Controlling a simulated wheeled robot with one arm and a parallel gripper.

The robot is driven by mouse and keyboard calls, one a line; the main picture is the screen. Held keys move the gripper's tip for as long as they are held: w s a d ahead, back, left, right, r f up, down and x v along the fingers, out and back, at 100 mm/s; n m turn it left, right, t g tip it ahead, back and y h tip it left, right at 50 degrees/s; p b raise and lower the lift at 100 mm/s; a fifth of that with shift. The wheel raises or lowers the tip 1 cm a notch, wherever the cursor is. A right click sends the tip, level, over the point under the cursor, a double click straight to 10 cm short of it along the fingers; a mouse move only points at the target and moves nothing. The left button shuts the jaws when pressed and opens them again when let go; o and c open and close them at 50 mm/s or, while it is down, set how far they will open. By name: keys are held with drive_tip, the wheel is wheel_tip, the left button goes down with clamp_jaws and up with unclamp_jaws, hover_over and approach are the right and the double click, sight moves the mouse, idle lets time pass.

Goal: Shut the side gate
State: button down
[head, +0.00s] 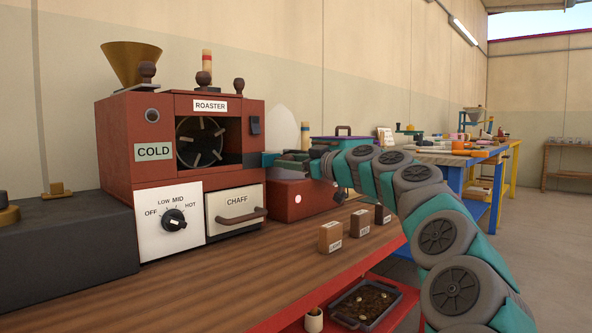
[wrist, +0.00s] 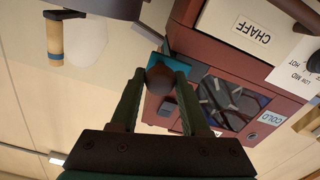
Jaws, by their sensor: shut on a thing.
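The red roaster (head: 125,115) stands on the bench, with a dark round opening and paddles in its front. A small teal plate (head: 269,158), which looks like the side gate, shows at the roaster's right side; it also shows in the wrist view (wrist: 203,73). My gripper (head: 291,160) reaches in from the right. In the wrist view my gripper (wrist: 160,78) is shut on a dark brown round knob (wrist: 161,72) beside the teal plate. The fingers and arm hide part of the plate. I cannot tell how far the gate stands from its closed position.
A chaff drawer (head: 235,205) and a heat dial (head: 173,220) are on the roaster's front. A red box (head: 300,200) sits below my gripper. Several small labelled blocks (head: 331,237) stand on the wooden bench (head: 230,285). The bench front is mostly clear.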

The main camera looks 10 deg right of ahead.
drive_tip(key=shift+w+a+f, duration=0.1)
drive_tip(key=shift+w+a, duration=0.15)
drive_tip(key=shift+w, duration=0.2)
drive_tip(key=shift+c, duration=1.9)
unclamp_jaws()
drive_tip(key=shift+s+d, duration=0.1)
drive_tip(key=v, duration=0.7)
drive_tip(key=shift+s+d, duration=0.2)
drive_tip(key=shift+s, duration=0.1)
